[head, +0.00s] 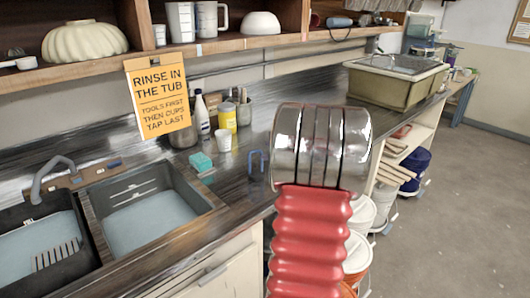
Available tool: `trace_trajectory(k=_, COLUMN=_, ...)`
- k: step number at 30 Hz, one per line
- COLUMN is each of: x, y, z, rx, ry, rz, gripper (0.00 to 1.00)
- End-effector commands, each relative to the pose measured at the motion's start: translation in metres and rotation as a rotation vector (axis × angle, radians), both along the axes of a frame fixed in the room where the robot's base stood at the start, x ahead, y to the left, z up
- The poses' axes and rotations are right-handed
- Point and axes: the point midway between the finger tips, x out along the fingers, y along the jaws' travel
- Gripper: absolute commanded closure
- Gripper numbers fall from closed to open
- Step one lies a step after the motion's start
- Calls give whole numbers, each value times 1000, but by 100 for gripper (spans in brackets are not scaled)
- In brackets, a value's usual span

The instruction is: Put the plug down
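I cannot make out the plug in the head view. My gripper does not show either. A red ribbed part with a shiny metal cylinder on top, likely my arm, fills the middle right and hides part of the counter and the shelving behind it. Two dark sink tubs stand at the lower left, the left tub (84,252) and the right tub (206,188). Both hold pale, cloudy water, and a slotted piece shows in the left one. A grey tap (50,172) stands behind them.
An orange sign (158,95) hangs from the shelf. Open floor (460,210) lies at right.

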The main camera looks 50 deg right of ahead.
Motion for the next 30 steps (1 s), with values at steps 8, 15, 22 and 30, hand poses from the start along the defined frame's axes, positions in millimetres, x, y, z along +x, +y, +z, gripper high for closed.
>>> trace_trajectory(k=8, x=-7, y=3, z=4, rx=1, ry=1, rz=1, gripper=67)
trace_trajectory(k=15, x=-6, y=3, z=4, rx=0, ry=1, rz=1, gripper=67)
trace_trajectory(k=22, x=-6, y=3, z=4, rx=0, ry=1, rz=1, gripper=67)
trace_trajectory(k=30, x=-4, y=8, z=6, rx=-5, ry=4, rz=12, gripper=67)
